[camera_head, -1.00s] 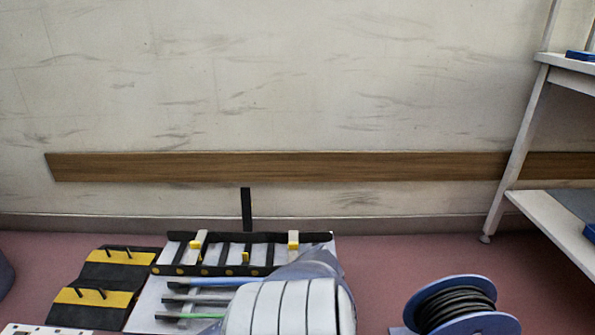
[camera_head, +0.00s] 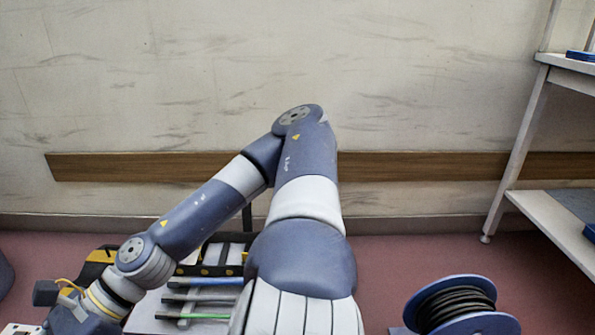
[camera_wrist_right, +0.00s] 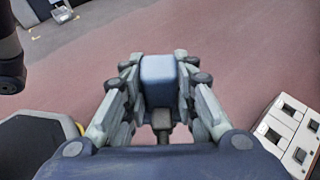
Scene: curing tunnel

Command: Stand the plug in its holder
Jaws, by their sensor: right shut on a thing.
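My right gripper (camera_wrist_right: 159,72) is shut on a blue-grey block with a dark stub on its near side, which looks like the plug (camera_wrist_right: 162,80). The plug sits between the two fingers, with reddish floor behind it. In the head view my right arm bends over to the lower left, and its fingers and the plug are out of frame there. A white strip with dark square openings (camera_wrist_right: 287,133) lies to the right of the gripper, apart from the plug. I cannot tell whether this strip is the holder. My left gripper is not in view.
A blue cable reel (camera_head: 455,306) stands at the lower right. A shelf rack (camera_head: 545,195) is at the right. A white board with coloured rods (camera_head: 147,310) lies partly behind my arm. A black-and-yellow piece (camera_head: 98,258) is left of it.

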